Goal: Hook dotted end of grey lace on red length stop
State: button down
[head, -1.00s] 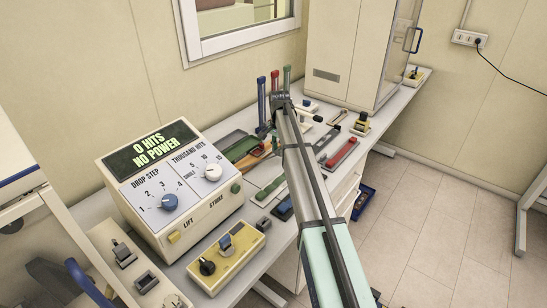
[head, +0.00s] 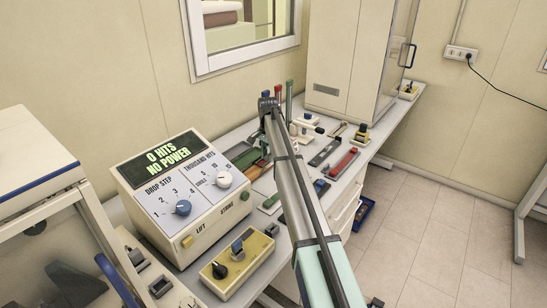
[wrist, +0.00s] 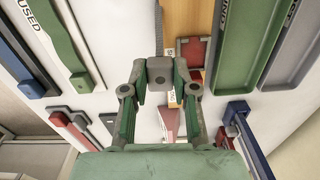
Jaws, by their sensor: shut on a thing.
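My gripper (wrist: 157,76) is shut on a small grey end piece (wrist: 158,64) in the wrist view. A grey ribbed strip (wrist: 158,22), apparently the grey lace, runs up from it beside a wooden board. I cannot make out dots clearly. The lace is hidden there.
A red block (wrist: 191,50) sits on the wooden board (wrist: 178,15). A green upright (head: 289,95) stands close in the head view. A control box (head: 180,195) stands front left.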

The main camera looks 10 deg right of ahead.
aim_at(262, 163)
jog(key=shift+w+a+f, duration=0.1)
jog(key=shift+w+a, duration=0.6)
jog(key=shift+a, duration=0.25)
jog(key=shift+w+a+f, duration=0.1)
jog(key=shift+w+a, duration=0.6)
jog(key=shift+a, duration=0.2)
jog(key=shift+w+d+f+b, duration=0.3)
jog(key=shift+d+f, duration=0.1)
jog(key=shift+f, duration=0.2)
jog(key=shift+w+d+f+b, duration=0.2)
jog(key=shift+w+d+f, duration=0.15)
jog(key=shift+f, duration=0.25)
jog(key=shift+s+f, duration=0.1)
jog(key=shift+f, duration=0.2)
jog(key=shift+f, duration=0.3)
jog(key=c, duration=0.8)
grip_release()
notch_tip(262, 163, up, 12)
jog(key=shift+d, duration=0.1)
